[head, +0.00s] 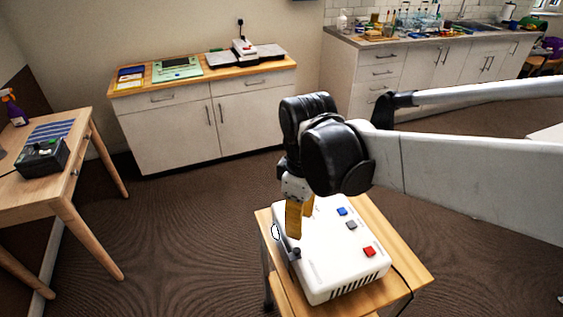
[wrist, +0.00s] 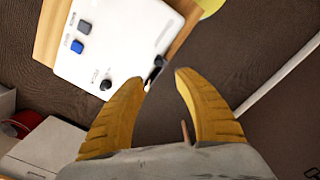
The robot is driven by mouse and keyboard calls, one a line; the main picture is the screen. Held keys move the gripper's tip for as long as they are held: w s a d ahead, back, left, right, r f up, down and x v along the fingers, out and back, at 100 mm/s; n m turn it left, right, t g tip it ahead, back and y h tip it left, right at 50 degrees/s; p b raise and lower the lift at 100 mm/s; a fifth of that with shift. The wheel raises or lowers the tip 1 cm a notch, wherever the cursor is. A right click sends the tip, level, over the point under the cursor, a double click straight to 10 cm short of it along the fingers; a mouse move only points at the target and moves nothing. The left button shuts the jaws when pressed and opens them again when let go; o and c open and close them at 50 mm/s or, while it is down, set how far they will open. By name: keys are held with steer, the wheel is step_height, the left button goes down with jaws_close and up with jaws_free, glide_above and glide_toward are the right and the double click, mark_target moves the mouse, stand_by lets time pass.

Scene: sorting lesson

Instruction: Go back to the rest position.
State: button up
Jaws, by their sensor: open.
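My gripper (head: 298,218) is open and empty, with its yellow fingers pointing down over the left side of a white box (head: 325,268). In the wrist view the two curved fingers of my gripper (wrist: 166,76) stand apart. The left fingertip is close to the white box (wrist: 125,38), near a black lever-like part (wrist: 155,72) at its edge; whether they touch I cannot tell. The box has a blue button (head: 342,211), a grey button (head: 351,225) and a red button (head: 369,251). A round black knob (wrist: 106,84) shows in the wrist view.
The box stands on a small wooden table (head: 408,266). A wooden desk (head: 80,165) at left bears a black device (head: 41,158). A cabinet (head: 165,132) and a cluttered kitchen counter (head: 380,43) line the back. Carpet (head: 170,225) is clear between desk and small table.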

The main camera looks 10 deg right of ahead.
stand_by(0.4)
steer(key=s+d+r+m+t, duration=0.3)
steer(key=d+m+t, duration=0.4)
steer(key=m, duration=0.4)
steer(key=shift+s+d+r, duration=0.2)
steer(key=shift+s+d, duration=0.3)
steer(key=shift+s, duration=0.1)
